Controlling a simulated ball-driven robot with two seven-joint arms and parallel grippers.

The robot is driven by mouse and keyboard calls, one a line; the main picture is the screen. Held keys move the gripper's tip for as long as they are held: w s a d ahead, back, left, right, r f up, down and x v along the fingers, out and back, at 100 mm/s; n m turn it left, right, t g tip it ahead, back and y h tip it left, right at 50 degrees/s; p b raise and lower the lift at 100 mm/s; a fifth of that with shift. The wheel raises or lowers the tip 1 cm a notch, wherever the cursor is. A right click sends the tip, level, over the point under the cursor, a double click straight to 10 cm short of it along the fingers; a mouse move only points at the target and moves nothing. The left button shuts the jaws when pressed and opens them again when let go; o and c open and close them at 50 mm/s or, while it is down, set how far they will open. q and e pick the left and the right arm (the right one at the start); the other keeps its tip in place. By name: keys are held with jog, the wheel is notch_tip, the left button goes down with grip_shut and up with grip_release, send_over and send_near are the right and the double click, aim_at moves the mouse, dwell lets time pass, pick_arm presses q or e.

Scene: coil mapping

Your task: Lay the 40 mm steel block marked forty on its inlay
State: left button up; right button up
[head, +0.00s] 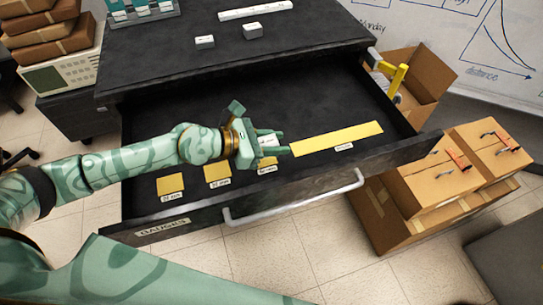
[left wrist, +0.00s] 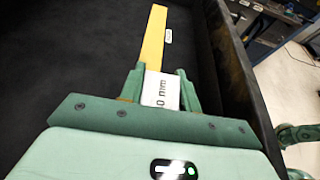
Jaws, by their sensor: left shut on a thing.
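My left gripper (head: 278,143) is inside the open drawer, shut on a pale steel block (head: 266,139). In the left wrist view the block (left wrist: 161,92) sits between the two fingers (left wrist: 161,78), and its marking reads "0 mm", the rest being hidden. A short yellow inlay (head: 267,163) lies under and just in front of the gripper, partly covered by it. I cannot tell whether the block touches the drawer floor. Two other short yellow inlays (head: 217,173) (head: 171,184) lie to the left, with small labels. My right gripper is not seen.
A long yellow inlay (head: 338,137) lies to the right in the drawer (head: 330,95). Two small blocks (head: 204,41) (head: 252,30) and a long bar (head: 255,10) stand on the dark top. The drawer's front wall and handle (head: 295,203) are close. Cardboard boxes (head: 440,180) stand right.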

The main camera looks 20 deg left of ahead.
pick_arm(q)
jog(key=shift+w+a+f+b, duration=0.2)
jog(key=shift+a+f+b, duration=0.1)
jog(key=shift+a+f, duration=0.15)
jog(key=f+b, duration=0.3)
jog(key=f, duration=0.1)
jog(key=shift+w+a, duration=0.2)
jog(key=shift+a, duration=0.05)
jog(key=shift+r, duration=0.2)
jog(key=shift+s, duration=0.1)
jog(key=o, duration=1.1)
jog(key=shift+f, duration=0.15)
jog(key=shift+c, duration=0.2)
